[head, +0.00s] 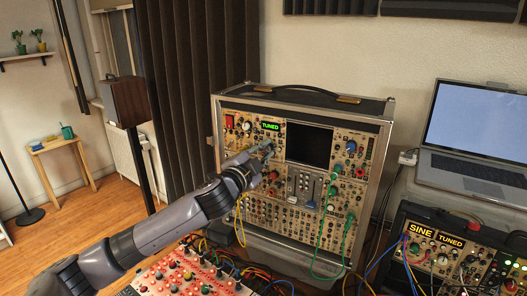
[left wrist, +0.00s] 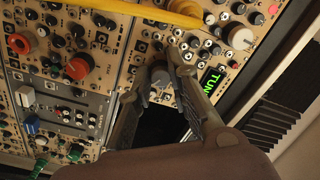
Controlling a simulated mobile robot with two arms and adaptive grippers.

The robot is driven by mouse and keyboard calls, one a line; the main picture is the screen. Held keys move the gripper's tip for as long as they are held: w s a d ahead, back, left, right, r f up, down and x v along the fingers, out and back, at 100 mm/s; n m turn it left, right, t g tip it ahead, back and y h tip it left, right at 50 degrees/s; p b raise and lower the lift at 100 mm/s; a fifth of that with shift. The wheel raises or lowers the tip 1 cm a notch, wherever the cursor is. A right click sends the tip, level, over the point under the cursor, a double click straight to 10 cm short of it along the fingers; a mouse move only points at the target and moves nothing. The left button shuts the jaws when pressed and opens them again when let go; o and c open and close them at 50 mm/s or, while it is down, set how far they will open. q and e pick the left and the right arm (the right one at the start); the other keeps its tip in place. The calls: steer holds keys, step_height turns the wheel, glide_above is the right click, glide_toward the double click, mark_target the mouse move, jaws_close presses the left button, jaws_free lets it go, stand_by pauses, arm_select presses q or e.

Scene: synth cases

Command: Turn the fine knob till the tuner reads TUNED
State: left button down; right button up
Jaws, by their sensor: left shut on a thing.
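The tuner display (head: 270,126) reads TUNED in green letters near the top left of the upright synth case (head: 300,90). In the left wrist view the display (left wrist: 212,80) appears sideways and partly covered, with only "TUN" readable. My left gripper (head: 266,151) is at the panel just below the display. Its fingers (left wrist: 156,78) are shut on a grey knob (left wrist: 158,74), one finger on each side. No label on this knob is readable. My right gripper is not in view.
Patch cables, yellow (left wrist: 180,14) and green (head: 345,238), hang across the panel. A black screen (head: 309,145) is right of the knob. A red-knobbed unit (head: 185,275) lies in front.

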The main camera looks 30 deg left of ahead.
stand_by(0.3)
arm_select(q)
steer(key=c, duration=1.5)
jaws_free()
steer(key=shift+s, duration=0.1)
steer(key=s, duration=1.1)
steer(key=shift+s+d+f, duration=0.1)
steer(key=shift+s+f, duration=0.1)
steer(key=shift+s, duration=0.2)
steer(key=shift+f, duration=0.1)
